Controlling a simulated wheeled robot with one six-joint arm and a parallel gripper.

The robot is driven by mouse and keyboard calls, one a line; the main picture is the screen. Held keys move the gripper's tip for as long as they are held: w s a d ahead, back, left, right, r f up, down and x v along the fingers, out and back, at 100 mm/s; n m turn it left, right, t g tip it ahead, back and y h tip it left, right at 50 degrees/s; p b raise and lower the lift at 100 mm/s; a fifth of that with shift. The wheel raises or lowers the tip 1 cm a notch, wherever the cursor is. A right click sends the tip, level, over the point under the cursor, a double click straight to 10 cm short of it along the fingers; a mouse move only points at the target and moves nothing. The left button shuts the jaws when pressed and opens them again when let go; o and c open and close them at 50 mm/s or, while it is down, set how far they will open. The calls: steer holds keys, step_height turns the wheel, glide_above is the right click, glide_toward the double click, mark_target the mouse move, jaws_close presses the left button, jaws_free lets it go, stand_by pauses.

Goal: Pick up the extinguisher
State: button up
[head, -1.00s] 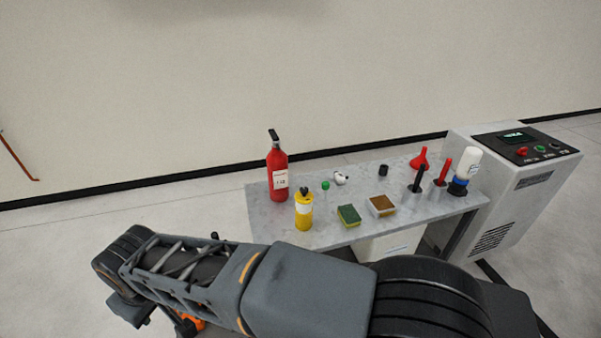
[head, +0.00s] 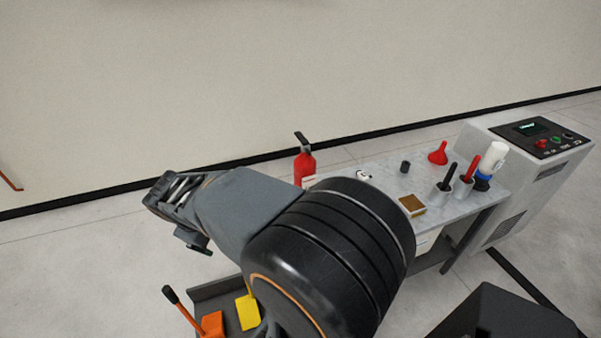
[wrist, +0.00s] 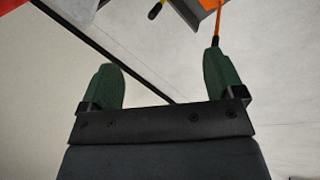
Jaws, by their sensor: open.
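The red extinguisher (head: 304,165) with a black top stands upright at the back left of the grey table (head: 472,203). My arm hides its lower part in the head view. My gripper (wrist: 165,72) shows in the wrist view with its two green fingers wide apart and nothing between them. Pale floor lies beyond the fingers there. The gripper's fingers cannot be made out in the head view, so its distance from the extinguisher is unclear.
A red funnel (head: 438,153), a small black item (head: 405,167), a brown-topped box (head: 412,205), holders with tools and a white bottle (head: 493,160) are on the table. A control cabinet (head: 540,170) stands at right. A dark tray (head: 215,300) holds orange and yellow items.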

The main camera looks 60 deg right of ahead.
steer(key=shift+o, duration=1)
steer(key=w+d+n+g+h+p, duration=0.2)
steer(key=w+d+n+g+h, duration=0.1)
steer(key=d, duration=0.9)
steer(key=shift+w+d+f+n+h, duration=0.2)
steer(key=shift+f+n+h, duration=0.1)
steer(key=shift+f+h, duration=0.1)
steer(key=n+g+h+p, duration=0.2)
steer(key=n+h+p, duration=0.25)
steer(key=n, duration=0.35)
glide_toward(296, 173)
steer(key=shift+h, duration=0.45)
steer(key=x, duration=0.3)
steer(key=f+p+x, duration=0.1)
steer(key=x, duration=0.2)
steer(key=shift+s+d, duration=0.1)
steer(key=shift+s, duration=0.15)
steer(key=shift+p+x, duration=1.15)
steer(key=shift+x, duration=1.9)
steer(key=shift+w+f, duration=0.1)
steer(key=shift+f, duration=0.05)
steer(key=c, duration=1.6)
steer(key=shift+c, duration=0.3)
